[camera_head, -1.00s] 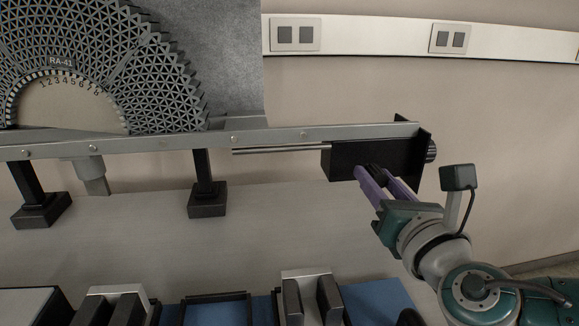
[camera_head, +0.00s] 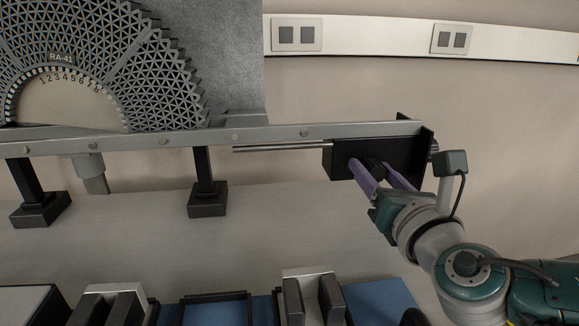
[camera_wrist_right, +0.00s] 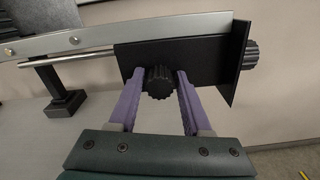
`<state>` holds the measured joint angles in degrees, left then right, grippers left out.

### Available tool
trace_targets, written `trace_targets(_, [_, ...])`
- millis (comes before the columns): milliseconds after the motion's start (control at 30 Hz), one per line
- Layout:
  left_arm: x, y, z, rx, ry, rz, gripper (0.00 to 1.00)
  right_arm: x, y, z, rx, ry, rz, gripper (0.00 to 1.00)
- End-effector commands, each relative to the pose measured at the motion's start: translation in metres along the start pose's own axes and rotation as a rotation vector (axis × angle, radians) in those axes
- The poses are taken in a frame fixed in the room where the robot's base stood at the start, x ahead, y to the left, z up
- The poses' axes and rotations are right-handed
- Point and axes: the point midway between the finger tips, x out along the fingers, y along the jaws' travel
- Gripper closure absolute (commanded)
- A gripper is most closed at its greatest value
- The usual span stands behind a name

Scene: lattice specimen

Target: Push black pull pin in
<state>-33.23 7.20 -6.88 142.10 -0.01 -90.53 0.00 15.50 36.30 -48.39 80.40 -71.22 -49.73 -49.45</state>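A black ribbed knob, which looks like the pull pin (camera_wrist_right: 158,82), sits on the front face of a black block (camera_wrist_right: 204,66) at the rail's right end. In the head view, the pull pin (camera_head: 374,165) is partly hidden by my fingers. My right gripper (camera_head: 371,166) has its two purple fingers on either side of the knob. In the right wrist view, the gripper (camera_wrist_right: 160,76) is open around the knob, with a narrow gap on the right; contact on the left is unclear. How far the pin sticks out cannot be told. My left gripper is not in view.
A second black knob (camera_wrist_right: 250,54) sits beyond the block's end plate. A grey rail (camera_head: 290,133) with a thin rod (camera_head: 285,148) below runs left to a lattice fan (camera_head: 160,80). Black stands (camera_head: 207,199) and trays (camera_head: 215,308) are at left and front.

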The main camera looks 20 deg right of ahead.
Motion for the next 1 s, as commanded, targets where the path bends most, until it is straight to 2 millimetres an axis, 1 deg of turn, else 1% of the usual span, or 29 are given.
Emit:
trace_targets(33, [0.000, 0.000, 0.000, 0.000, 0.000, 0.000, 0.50, 0.000, 0.000, 0.000, 0.000, -0.001, 0.000, 0.45])
trace_targets(133, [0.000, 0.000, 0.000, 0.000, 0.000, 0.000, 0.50, 0.000, 0.000, 0.000, 0.000, -0.001, 0.001, 0.33])
trace_targets(367, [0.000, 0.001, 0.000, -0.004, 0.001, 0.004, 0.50, -0.001, 0.001, 0.001, 0.000, -0.002, 0.001, 0.33])
trace_targets(467, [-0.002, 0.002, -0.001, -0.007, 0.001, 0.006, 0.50, -0.006, 0.001, 0.000, -0.001, -0.001, 0.001, 0.33])
trace_targets(567, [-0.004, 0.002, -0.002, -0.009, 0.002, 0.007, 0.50, -0.020, 0.001, 0.000, 0.000, 0.002, 0.003, 0.33])
trace_targets(800, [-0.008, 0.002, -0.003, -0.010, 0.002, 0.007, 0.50, -0.069, 0.000, 0.000, 0.000, 0.003, 0.001, 0.33])
trace_targets(900, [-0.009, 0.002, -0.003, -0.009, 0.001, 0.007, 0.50, -0.085, 0.000, 0.000, 0.000, 0.002, 0.001, 0.33])
trace_targets(1000, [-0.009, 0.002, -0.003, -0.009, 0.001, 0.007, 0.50, -0.095, 0.000, 0.000, -0.001, 0.000, 0.002, 0.33])
